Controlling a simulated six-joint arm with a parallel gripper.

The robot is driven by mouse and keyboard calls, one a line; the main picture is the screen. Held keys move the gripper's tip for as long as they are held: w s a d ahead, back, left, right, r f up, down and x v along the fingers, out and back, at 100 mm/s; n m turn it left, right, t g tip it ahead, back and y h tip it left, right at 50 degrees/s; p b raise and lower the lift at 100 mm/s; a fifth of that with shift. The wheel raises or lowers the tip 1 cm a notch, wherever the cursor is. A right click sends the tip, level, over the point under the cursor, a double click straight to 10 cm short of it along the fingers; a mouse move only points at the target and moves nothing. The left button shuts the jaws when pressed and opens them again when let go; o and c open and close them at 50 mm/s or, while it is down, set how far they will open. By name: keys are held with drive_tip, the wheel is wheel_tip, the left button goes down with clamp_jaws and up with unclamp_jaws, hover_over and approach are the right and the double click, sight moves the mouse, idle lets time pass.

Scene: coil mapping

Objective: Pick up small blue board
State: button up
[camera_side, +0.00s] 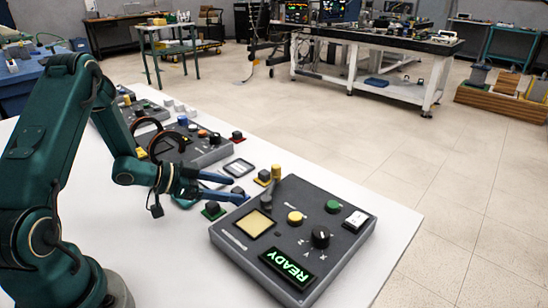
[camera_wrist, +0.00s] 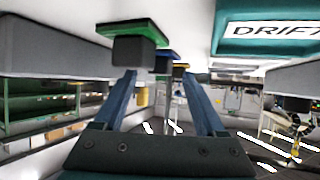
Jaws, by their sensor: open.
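The small blue board (camera_wrist: 166,53) shows in the wrist view beyond a green board, between the lines of my fingers and partly hidden. In the side view a dark block (camera_side: 238,190) stands by my fingertips; the board under it is mostly hidden by a finger. My gripper (camera_side: 240,190) is open and low over the white table, fingers pointing right; it also shows in the wrist view (camera_wrist: 159,75). Nothing is seen held. The small green board (camera_wrist: 133,38) with a black block is close to the left fingertip in the wrist view; whether they touch I cannot tell.
A large console reading READY (camera_side: 290,267) stands just right of my gripper. A small yellow board (camera_side: 263,178) and a small red board (camera_side: 237,137) lie behind. Another console (camera_side: 208,150) stands farther back. The table's right front edge (camera_side: 410,235) is clear.

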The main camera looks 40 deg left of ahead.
drive_tip(key=shift+x, duration=1.5)
drive_tip(key=shift+r, duration=0.1)
clamp_jaws()
drive_tip(key=shift+r, duration=0.1)
